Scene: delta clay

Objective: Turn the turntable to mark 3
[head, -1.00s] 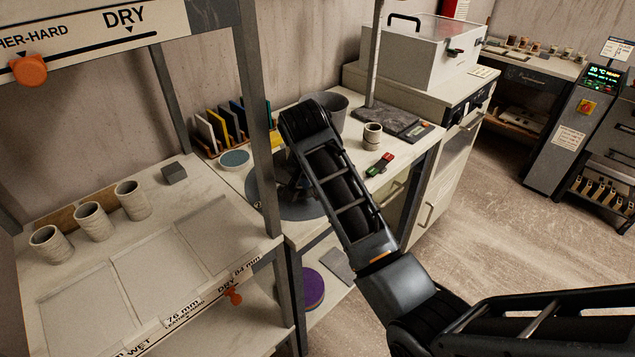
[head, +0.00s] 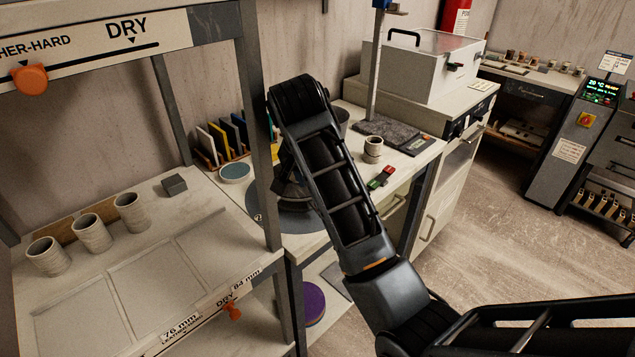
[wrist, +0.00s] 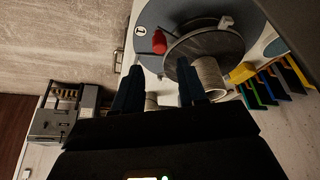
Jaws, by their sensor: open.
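The turntable (head: 300,221) is a blue-grey disc on the bench, mostly hidden behind my arm in the head view. In the wrist view the turntable (wrist: 152,16) fills the top, with a round white label on its rim and a smaller grey raised disc above it. A red knob (wrist: 159,42) stands near the label. I see nothing held between the fingers. Contact with the knob does not show.
A light ribbed cylinder (wrist: 210,76) shows near the right finger. A rack of coloured boards (head: 225,138) stands behind the turntable. A clay cup (head: 373,150) and a red-green object (head: 381,177) are to the right. A shelf post (head: 258,130) rises close on the left.

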